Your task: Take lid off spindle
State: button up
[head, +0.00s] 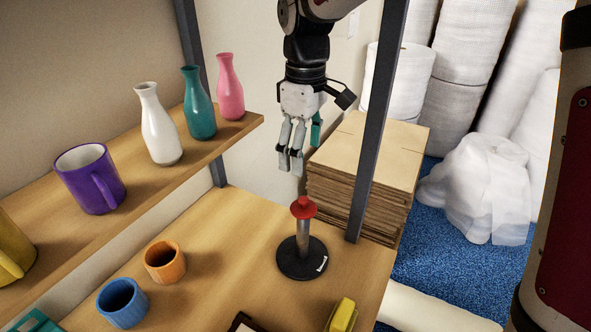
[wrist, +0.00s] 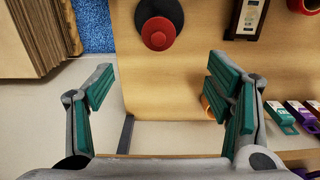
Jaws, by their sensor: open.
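The red lid (head: 303,207) sits on top of the upright metal spindle (head: 303,236), which rises from a round black base (head: 302,262) on the lower wooden surface. In the wrist view the red lid (wrist: 159,33) shows from above at the top centre, over the dark base (wrist: 177,12), and hides the spindle's rod. My gripper (head: 290,166) is above the lid in the head view, apart from it. In the wrist view my gripper (wrist: 160,85) has its green-padded fingers spread wide with nothing between them. The lid lies beyond the fingertips there.
A dark post (head: 374,120) stands just right of the spindle, with stacked cardboard (head: 365,150) behind it. An upper shelf (head: 215,140) at left holds several vases and mugs. Orange (head: 165,262) and blue (head: 122,303) cups and a yellow block (head: 342,315) stand below. Wood around the base is clear.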

aim_at(304, 198)
notch_tip(304, 198, down, 8)
jog(key=shift+f+p, duration=0.2)
jog(key=shift+p, duration=0.35)
notch_tip(304, 198, down, 4)
jog(key=shift+d+f+p, duration=0.1)
jog(key=shift+f+p, duration=0.1)
jog(key=shift+p, duration=0.55)
jog(key=shift+w+f, duration=0.1)
jog(key=shift+f, duration=0.35)
jog(key=c, duration=1.1)
